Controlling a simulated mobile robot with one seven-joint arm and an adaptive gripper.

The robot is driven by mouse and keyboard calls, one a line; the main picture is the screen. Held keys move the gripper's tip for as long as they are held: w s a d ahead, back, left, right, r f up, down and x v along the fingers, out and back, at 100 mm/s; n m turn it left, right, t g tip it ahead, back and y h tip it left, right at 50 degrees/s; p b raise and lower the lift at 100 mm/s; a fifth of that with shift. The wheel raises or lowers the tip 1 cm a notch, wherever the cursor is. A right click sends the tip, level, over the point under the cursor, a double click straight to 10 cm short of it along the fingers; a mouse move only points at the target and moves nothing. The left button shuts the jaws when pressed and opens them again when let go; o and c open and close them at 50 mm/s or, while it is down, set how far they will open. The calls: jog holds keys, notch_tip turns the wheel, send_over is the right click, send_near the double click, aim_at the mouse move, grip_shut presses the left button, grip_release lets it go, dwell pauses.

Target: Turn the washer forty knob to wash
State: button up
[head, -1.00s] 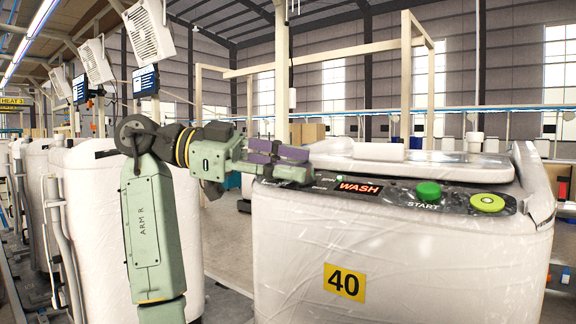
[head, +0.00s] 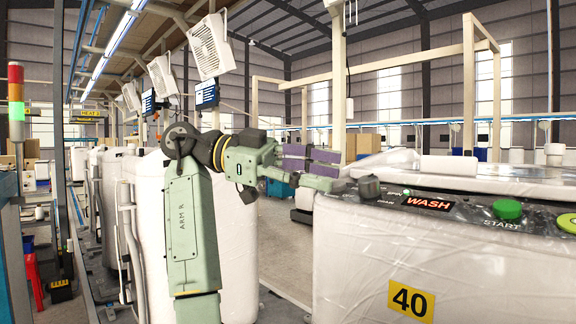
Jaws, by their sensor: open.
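Washer 40 (head: 350,245) is a white machine at the right, with a yellow plate marked 40 (head: 411,301). Its dark round knob (head: 369,187) stands at the left end of the black control panel, by small labels that seem to read SPIN and DRAIN. The knob's pointer is too small to read. The red display (head: 428,203) beside it shows WASH. My gripper (head: 325,176) is open and empty, just left of the knob, with its fingers pointing right. A small gap seems to show between fingertips and knob.
A green START button (head: 508,210) and a yellow-green button (head: 566,223) sit further right on the panel. A red stool (head: 33,281) and a signal tower (head: 16,103) stand at the left. Open floor lies behind my arm.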

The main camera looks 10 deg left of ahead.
jog(key=a+r, duration=0.1)
jog(key=a, duration=0.5)
jog(key=shift+w+a, duration=0.2)
jog(key=shift+a, duration=0.2)
